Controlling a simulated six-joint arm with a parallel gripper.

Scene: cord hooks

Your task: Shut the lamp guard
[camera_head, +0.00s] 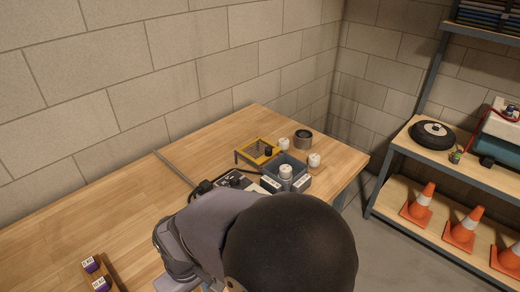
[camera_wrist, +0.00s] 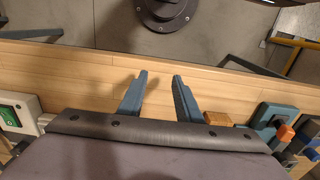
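My gripper (camera_wrist: 160,77) shows in the wrist view with its two blue-grey fingers apart and nothing between them. Bare wooden table lies beneath the fingers. In the head view my arm hides the gripper. A yellow open frame (camera_head: 246,157) with a black knob stands toward the far end of the table; I cannot tell for sure whether it is the lamp guard. My arm hides part of the table near these things.
Purple-sided blocks (camera_head: 91,265) lie at the near left. The left table top (camera_head: 90,215) is mostly clear. A block wall runs behind; a shelf (camera_head: 395,195) with cones stands right.

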